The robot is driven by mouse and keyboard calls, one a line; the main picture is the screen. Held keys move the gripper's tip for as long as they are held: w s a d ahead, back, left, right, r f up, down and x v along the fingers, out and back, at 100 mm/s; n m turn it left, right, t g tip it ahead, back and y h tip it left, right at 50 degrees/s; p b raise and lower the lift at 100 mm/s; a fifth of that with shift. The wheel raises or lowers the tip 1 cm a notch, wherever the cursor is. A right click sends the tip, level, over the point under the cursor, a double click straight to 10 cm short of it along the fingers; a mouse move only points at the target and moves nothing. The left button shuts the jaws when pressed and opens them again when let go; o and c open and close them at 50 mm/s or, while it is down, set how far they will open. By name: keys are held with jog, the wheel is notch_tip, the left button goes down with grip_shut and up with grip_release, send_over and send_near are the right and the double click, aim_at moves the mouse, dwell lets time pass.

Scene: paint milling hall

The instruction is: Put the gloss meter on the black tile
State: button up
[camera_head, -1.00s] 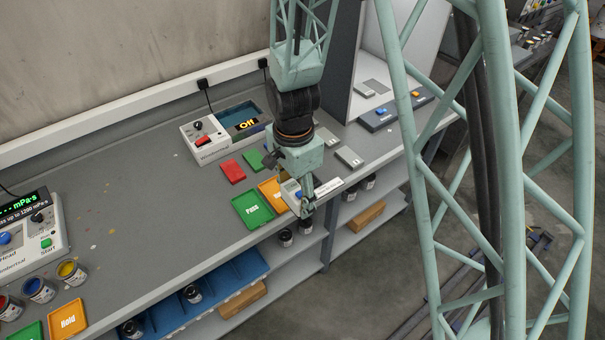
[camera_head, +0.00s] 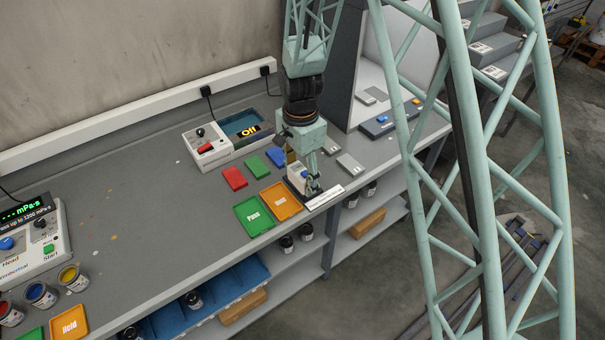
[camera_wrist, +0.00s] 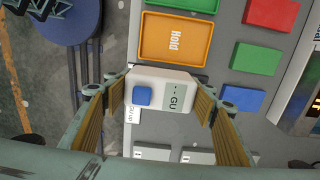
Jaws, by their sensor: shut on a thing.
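The gloss meter is a small white box with a blue button and a grey "GU" display. It shows in the wrist view (camera_wrist: 160,92) and in the head view (camera_head: 297,177). My gripper (camera_head: 311,184) is shut on it, with the ribbed finger pads at its two ends in the wrist view (camera_wrist: 160,100). The meter is just right of the orange tray in the head view. A dark surface, likely the black tile (camera_wrist: 199,71), shows only as a narrow strip past the meter's edge. The meter hides most of it, and I cannot tell whether they touch.
The orange "Hold" tray (camera_head: 281,201) and green "Pass" tray (camera_head: 254,216) lie close by. Red (camera_head: 234,178), green (camera_head: 258,166) and blue (camera_head: 277,156) plates lie behind. Grey tiles (camera_head: 350,163) are to the right. A white label (camera_head: 324,197) marks the bench's front edge.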

aim_at(303, 167)
jog(key=shift+w+d+f, duration=0.1)
jog(key=shift+w+d, duration=0.05)
jog(key=shift+w, duration=0.9)
jog(key=shift+w+d+f, duration=0.1)
jog(key=shift+w, duration=0.95)
jog(key=shift+w, duration=0.1)
jog(key=shift+w, duration=0.25)
jog(key=shift+f, duration=1.8)
jog(key=shift+f, duration=0.15)
jog(key=o, duration=1)
jog(key=shift+o, duration=0.2)
